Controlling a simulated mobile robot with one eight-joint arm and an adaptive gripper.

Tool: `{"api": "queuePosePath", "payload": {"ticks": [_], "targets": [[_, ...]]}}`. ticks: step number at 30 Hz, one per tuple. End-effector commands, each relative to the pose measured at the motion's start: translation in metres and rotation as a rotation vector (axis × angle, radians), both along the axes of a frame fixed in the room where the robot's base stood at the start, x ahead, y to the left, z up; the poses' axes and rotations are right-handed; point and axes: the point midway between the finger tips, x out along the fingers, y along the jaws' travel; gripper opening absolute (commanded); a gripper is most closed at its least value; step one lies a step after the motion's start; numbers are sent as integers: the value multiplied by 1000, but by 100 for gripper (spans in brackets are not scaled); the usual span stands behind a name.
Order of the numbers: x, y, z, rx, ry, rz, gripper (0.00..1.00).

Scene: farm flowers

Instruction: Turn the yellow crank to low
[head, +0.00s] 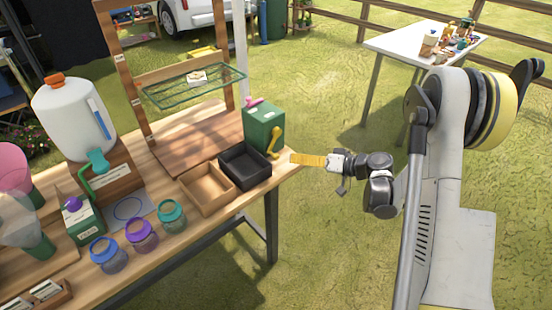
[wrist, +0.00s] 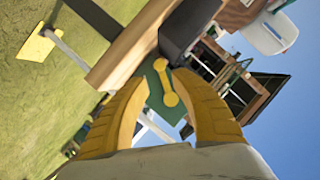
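The yellow crank (head: 272,138) is on the right-hand side of a green box (head: 259,124) that stands at the right end of the wooden table. In the wrist view the crank (wrist: 165,81) is a yellow bar with a round knob at each end, in front of the green box's face (wrist: 150,88). My gripper (head: 292,159) has yellow fingers and is just right of the crank, at the table's end. In the wrist view its two curved fingers (wrist: 163,88) are spread apart, with the crank showing in the gap between them. I cannot tell any touch. Any low mark is not readable.
A black tray (head: 268,173) and a wooden tray (head: 228,202) sit in front of the green box. Several jars, a white jug (head: 73,118) and another green box (head: 83,222) are further left. A white table (head: 405,50) stands far off on open grass.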

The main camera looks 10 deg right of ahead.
Motion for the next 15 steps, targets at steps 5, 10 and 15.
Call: {"api": "queuePosePath", "payload": {"ticks": [5,10,15], "targets": [[21,30,-15,0,0,4,30],[39,52,-23,0,2,2,30],[49,64,-27,-1,1,1,30]]}}
